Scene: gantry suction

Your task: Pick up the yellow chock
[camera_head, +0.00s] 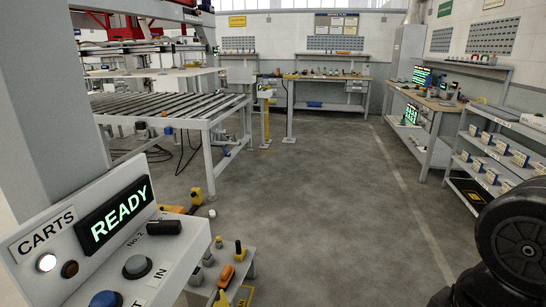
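Several small yellow or orange pieces are in view, and I cannot tell for sure which is the yellow chock. A yellow upright piece (195,197) stands on the floor behind the control panel, beside a low yellow-orange piece (173,209). On a low grey surface right of the panel are an orange piece (227,277), a yellow piece with a dark top (239,249) and another yellow piece (222,298), partly cut by the frame's bottom. My gripper is not in view; only dark rounded links of my arm show at the lower right.
A grey control panel (138,188) with a READY display and buttons fills the lower left, next to a thick column (48,100). A roller table (205,122) stands beyond. Shelves (490,175) line the right. The middle floor (320,190) is clear.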

